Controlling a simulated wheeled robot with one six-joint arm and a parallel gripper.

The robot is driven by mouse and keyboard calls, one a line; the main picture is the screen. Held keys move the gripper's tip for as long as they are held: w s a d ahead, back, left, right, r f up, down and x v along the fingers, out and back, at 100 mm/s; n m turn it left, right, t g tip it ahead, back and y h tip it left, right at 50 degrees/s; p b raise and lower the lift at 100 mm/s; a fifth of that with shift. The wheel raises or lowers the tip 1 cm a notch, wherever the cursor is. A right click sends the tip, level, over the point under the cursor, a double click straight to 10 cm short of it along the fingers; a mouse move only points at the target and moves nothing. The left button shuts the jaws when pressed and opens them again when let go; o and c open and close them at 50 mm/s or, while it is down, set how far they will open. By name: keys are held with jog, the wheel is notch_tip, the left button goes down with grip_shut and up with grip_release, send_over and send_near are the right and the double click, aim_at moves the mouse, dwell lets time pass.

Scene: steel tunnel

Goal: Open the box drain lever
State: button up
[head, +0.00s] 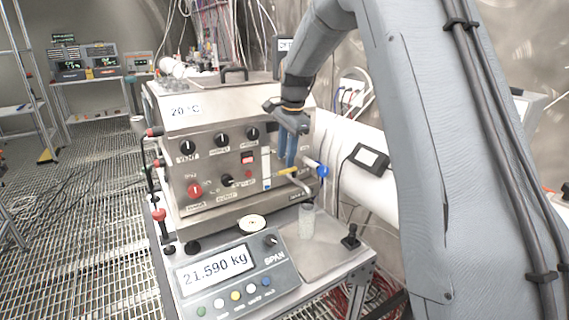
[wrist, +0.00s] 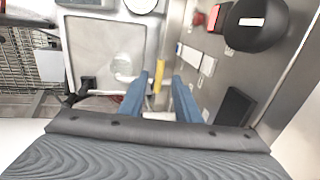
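The steel box (head: 215,150) stands on a bench, with knobs and switches on its front. A yellow lever (head: 288,171), which looks like the drain lever, sticks out low on the right of that front, near a bent metal spout. My gripper (head: 287,164) points down at the lever with its two blue fingers. In the wrist view, the yellow lever (wrist: 159,76) shows between the fingertips of my gripper (wrist: 160,80), with a gap visible between the fingers. I cannot tell whether either finger touches it. The lever's base is partly hidden.
A clear beaker (head: 307,222) stands on the scale plate below the spout. The scale display (head: 214,268) reads 21.590 kg. A blue valve handle (head: 322,171) sits just right of the lever. A black knob (head: 350,238) stands on the bench's right corner.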

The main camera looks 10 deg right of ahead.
aim_at(284, 171)
jog(key=shift+w+a+f+p, duration=0.1)
jog(key=shift+w+f+p, duration=0.15)
jog(key=shift+f, duration=0.9)
jog(key=shift+w+a+f+p, duration=0.1)
jog(key=shift+f+p, duration=0.2)
jog(key=shift+f, duration=0.8)
grip_shut()
